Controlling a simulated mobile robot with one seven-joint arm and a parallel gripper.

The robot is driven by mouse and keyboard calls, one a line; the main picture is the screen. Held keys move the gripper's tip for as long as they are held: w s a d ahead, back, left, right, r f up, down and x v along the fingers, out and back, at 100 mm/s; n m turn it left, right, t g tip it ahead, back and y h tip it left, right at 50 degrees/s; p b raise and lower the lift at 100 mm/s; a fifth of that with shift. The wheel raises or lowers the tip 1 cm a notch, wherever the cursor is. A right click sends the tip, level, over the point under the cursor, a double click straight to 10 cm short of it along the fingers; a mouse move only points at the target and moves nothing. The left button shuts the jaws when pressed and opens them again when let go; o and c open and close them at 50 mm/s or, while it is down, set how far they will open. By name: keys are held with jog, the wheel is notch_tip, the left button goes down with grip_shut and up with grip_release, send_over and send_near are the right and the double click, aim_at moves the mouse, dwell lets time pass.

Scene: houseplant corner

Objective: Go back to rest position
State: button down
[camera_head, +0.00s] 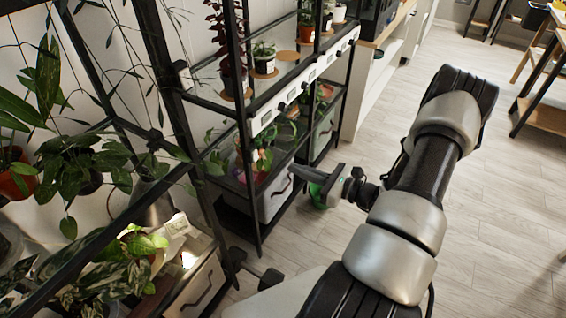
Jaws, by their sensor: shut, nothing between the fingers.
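My gripper (295,170) is in the middle of the camera_head view, at the end of my silver and black arm. Its fingers point left toward the black metal plant shelf (240,120), near the lower shelf level. The fingers look closed and hold nothing. Whether they touch the shelf or a plant cannot be told from this angle. A green part shows just below the gripper body.
Potted plants stand on the shelf, among them a plant in a pink pot (254,170) near the gripper. Grey drawers (273,196) sit below. Leafy plants (85,165) fill the left. A wooden table (545,85) stands at upper right. The wood floor (500,220) at right is clear.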

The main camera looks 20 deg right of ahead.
jog(key=shift+v, duration=0.95)
jog(key=shift+a, duration=0.1)
